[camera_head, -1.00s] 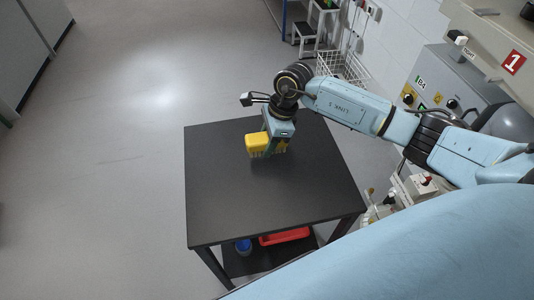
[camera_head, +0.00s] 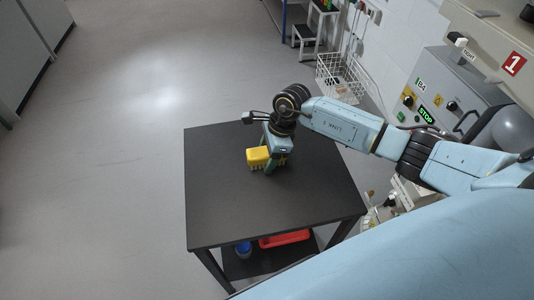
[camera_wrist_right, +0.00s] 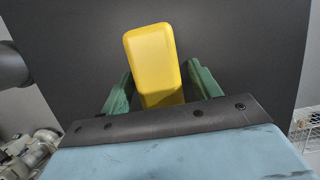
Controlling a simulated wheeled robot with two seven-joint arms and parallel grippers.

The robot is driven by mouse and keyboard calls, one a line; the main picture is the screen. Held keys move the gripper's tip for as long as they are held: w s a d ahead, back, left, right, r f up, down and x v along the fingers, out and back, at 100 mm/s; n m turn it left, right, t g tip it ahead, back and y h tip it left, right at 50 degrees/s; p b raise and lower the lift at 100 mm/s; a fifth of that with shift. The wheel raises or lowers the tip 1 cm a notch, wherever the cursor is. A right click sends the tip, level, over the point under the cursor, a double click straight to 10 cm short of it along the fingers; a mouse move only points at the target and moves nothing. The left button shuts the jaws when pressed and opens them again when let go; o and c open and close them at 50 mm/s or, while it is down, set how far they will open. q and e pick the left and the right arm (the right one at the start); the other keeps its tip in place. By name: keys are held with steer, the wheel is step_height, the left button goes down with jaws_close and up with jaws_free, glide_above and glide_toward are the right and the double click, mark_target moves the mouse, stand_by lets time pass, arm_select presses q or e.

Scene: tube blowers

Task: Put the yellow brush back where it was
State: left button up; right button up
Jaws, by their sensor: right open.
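The yellow brush (camera_head: 258,157) is at the black table's top (camera_head: 230,205), its yellow back up and its bristles toward the tabletop. My right gripper (camera_head: 270,163) is over the table at the brush. In the right wrist view the brush (camera_wrist_right: 154,60) lies between the two green fingers of my open right gripper (camera_wrist_right: 158,90), with a gap on the right side; the left finger is close to it. The underside of the brush is hidden there. My left gripper is not in view.
A red tray (camera_head: 285,238) and a blue item (camera_head: 243,249) are on the table's lower shelf. A machine with a control panel (camera_head: 430,90) stands at the right. A white wire basket (camera_head: 342,78) is by the wall. Most of the tabletop is clear.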

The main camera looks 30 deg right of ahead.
steer(key=v, duration=1.2)
